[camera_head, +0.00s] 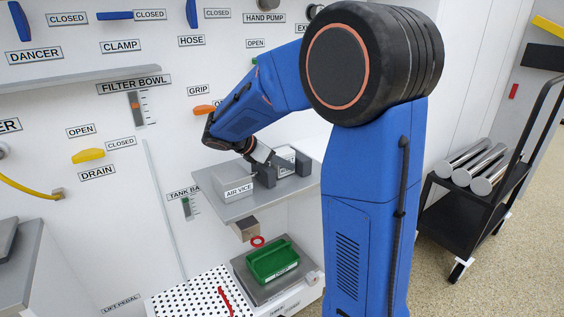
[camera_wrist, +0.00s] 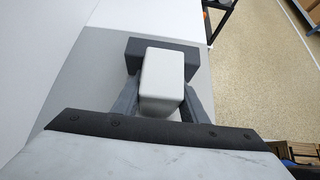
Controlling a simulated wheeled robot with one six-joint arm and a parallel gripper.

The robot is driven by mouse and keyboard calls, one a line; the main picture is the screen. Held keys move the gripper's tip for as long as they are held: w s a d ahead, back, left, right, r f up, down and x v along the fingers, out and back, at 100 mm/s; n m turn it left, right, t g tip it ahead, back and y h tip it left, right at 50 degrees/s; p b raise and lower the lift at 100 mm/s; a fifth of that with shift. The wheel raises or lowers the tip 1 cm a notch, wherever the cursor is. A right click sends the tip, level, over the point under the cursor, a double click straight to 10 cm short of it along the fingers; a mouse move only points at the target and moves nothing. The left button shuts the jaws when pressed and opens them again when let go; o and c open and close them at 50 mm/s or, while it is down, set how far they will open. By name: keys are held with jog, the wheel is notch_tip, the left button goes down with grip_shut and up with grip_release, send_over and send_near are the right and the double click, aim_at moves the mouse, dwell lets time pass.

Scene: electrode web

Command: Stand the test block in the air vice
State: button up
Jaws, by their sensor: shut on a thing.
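The test block (camera_wrist: 162,80), a pale block, sits between the two fingers of my gripper (camera_wrist: 160,104) in the wrist view. My gripper is shut on it. A dark grey vice jaw (camera_wrist: 185,52) stands just beyond the block. In the head view the air vice (camera_head: 233,187), a pale grey body with a label, stands on a grey shelf, and my gripper (camera_head: 266,158) is over its dark jaws. A pale labelled face (camera_head: 285,157) shows between the dark jaws. The block's underside is hidden, so I cannot tell whether it touches the vice.
The grey shelf (camera_head: 225,209) has a free front edge. Below it are a green tray (camera_head: 270,262), a red ring (camera_head: 258,241) and a perforated white plate (camera_head: 190,299). The wall behind holds labelled levers. A black cart (camera_head: 460,215) with metal cylinders stands at right.

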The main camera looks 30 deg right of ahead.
jog(key=shift+f, duration=0.15)
jog(key=o, duration=1.4)
jog(key=shift+a+r, duration=0.1)
jog(key=shift+r, duration=0.15)
jog(key=v, duration=1.2)
jog(key=s+a+f+m+t+y, duration=0.1)
jog(key=s+a+f+m+y, duration=0.1)
jog(key=s+m, duration=0.4)
jog(key=s+a+f+m+t+y, duration=0.2)
jog(key=s+f+m+y, duration=0.3)
jog(key=s, duration=0.9)
jog(key=s+a+f+m+t+y, duration=0.1)
jog(key=s+a+f+m+y, duration=0.1)
jog(key=s+m, duration=0.5)
jog(key=s+f+y, duration=0.1)
jog(key=s, duration=0.1)
jog(key=shift+s+f+y, duration=0.15)
jog(key=shift+s+y, duration=0.15)
jog(key=shift+s, duration=0.1)
